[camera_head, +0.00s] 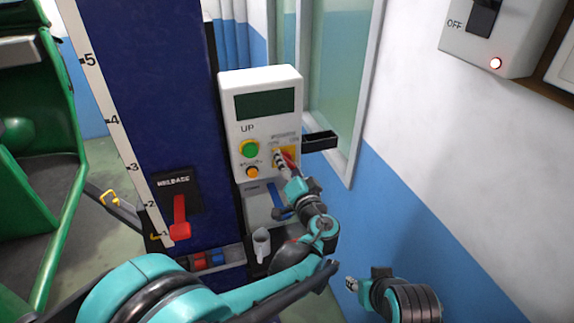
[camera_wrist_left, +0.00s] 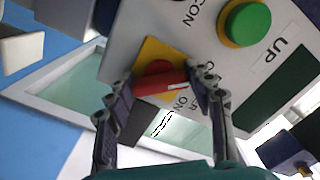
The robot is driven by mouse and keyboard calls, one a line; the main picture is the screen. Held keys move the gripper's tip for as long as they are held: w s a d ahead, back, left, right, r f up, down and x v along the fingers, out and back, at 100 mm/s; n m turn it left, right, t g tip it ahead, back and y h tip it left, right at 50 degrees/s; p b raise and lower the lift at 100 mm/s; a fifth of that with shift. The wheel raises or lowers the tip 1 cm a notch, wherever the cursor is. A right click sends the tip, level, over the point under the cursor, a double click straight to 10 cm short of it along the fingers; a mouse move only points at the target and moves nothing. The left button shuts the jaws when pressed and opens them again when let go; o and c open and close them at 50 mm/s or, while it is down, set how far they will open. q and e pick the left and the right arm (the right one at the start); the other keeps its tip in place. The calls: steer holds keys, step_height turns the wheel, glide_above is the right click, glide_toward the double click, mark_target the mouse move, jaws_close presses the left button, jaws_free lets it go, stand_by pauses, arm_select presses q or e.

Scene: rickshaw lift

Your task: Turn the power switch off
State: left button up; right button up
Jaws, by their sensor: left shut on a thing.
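The power switch is a red rotary handle on a yellow square plate on the front of the light grey control panel (camera_head: 266,82). In the left wrist view, the red handle (camera_wrist_left: 158,80) lies crosswise between the fingertips of my left gripper (camera_wrist_left: 164,92), with the yellow plate (camera_wrist_left: 150,52) behind it. In the head view, my left gripper (camera_head: 284,163) reaches up to the panel's lower right and covers part of the switch. It is shut on the handle. My right gripper (camera_head: 353,285) is low at the right, away from the panel; its fingers are too small to judge.
A green button (camera_head: 250,149) and an orange button (camera_head: 252,172) sit beside the switch. A red release lever (camera_head: 180,215) is on the blue column (camera_head: 165,90). A wall box (camera_head: 495,40) marked OFF has a lit red lamp. A green rickshaw (camera_head: 30,170) stands left.

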stand_by(0.4)
arm_select(q)
steer(key=o, duration=1.2)
steer(key=shift+w, duration=0.1)
steer(key=shift+c, duration=0.2)
steer(key=v, duration=0.7)
steer(key=shift+s, duration=0.25)
